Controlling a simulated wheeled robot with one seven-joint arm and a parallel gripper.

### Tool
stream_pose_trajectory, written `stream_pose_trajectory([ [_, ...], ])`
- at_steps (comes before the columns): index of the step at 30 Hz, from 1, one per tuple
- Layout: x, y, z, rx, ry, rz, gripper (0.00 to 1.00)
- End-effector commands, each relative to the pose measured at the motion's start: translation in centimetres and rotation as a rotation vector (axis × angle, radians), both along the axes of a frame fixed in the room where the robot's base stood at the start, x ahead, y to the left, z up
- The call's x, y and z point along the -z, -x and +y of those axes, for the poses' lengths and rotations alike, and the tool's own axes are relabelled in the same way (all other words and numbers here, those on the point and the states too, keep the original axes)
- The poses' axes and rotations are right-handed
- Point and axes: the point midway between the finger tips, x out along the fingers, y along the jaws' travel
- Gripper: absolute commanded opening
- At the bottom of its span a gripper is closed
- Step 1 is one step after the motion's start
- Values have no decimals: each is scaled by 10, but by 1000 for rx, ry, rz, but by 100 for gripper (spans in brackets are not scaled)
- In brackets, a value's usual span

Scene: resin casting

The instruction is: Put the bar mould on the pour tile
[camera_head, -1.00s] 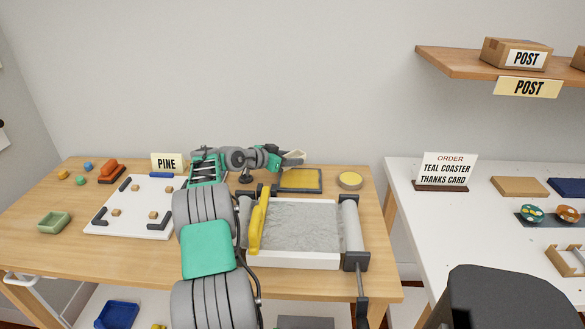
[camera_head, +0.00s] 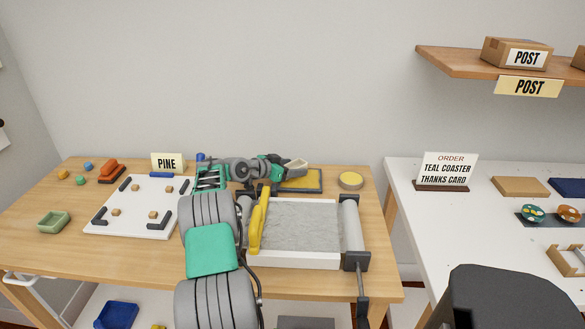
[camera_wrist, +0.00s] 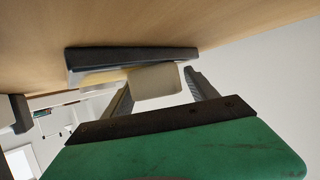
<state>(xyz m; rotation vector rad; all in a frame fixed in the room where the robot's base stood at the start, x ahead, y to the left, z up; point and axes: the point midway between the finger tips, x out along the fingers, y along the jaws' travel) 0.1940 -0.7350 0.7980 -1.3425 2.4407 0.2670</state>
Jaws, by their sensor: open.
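A small cream block, seemingly the bar mould (camera_head: 298,164), is at the tip of my gripper at the back of the wooden table. In the wrist view the cream block (camera_wrist: 155,80) sits between the two grey fingers of my gripper (camera_wrist: 160,88), which are open. I cannot tell whether the fingers touch it. A flat dark-edged slab with a yellow top, seemingly the pour tile (camera_head: 312,187), lies right below it; its dark edge also shows in the wrist view (camera_wrist: 135,55). My arm hides part of the slab. Whether block and slab touch is unclear.
A round yellow-topped tin (camera_head: 350,181) stands right of the slab. A white-framed grey tray (camera_head: 300,228) with a yellow bar and a roller is in front. A white board (camera_head: 135,215) with pegs and a green dish (camera_head: 53,222) are at the left.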

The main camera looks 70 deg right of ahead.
Motion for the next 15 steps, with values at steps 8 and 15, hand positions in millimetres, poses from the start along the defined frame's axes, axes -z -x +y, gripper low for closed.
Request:
stream_pose_trajectory([
  [8,-7,-4,4,-2,0,-1,67],
  [15,-28,-33,49,-5,1,0,67],
])
